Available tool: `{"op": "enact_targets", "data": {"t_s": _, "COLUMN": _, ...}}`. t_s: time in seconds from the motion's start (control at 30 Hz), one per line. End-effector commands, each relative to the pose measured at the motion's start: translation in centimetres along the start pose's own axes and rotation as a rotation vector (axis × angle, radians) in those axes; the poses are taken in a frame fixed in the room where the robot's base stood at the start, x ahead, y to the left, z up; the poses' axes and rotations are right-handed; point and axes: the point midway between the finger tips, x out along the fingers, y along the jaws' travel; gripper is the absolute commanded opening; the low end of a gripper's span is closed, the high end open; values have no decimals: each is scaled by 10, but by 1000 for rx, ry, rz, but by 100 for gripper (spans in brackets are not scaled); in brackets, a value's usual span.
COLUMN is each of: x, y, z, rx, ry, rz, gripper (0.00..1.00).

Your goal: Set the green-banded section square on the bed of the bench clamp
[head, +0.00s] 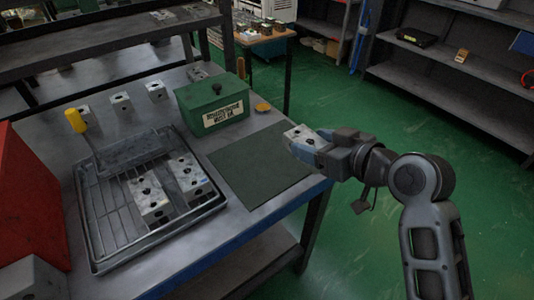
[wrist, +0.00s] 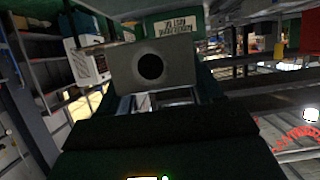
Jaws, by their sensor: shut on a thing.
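My gripper (head: 309,151) is shut on a pale grey valve block (head: 300,134) and holds it above the right edge of the bench, near the dark green mat. The wrist view shows this held block (wrist: 125,68) up close, with a round dark hole in the face toward the camera. No green band can be made out on it. Other grey blocks (head: 150,197) with dark holes stand in a wire-rack tray (head: 103,256); one (head: 190,178) seems to carry a small blue mark. I cannot pick out the bench clamp in either view.
A green lidded box (head: 213,104) with a label stands behind the mat (head: 262,167), which is bare. A small orange dish (head: 263,107) is beside the box. Several loose blocks stand at the back. A yellow-handled tool (head: 76,122) and red object (head: 30,210) are at left.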

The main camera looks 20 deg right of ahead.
Motion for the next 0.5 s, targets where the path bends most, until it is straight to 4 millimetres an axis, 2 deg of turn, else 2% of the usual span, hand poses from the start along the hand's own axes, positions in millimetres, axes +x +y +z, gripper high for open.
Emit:
{"op": "enact_targets", "data": {"t_s": 0.3, "x": 69, "y": -26, "z": 11, "rx": -1, "ry": 1, "rz": -2, "gripper": 16}}
{"op": "enact_targets", "data": {"t_s": 0.5, "x": 99, "y": -38, "z": 17, "rx": -1, "ry": 3, "rz": -2, "gripper": 16}}
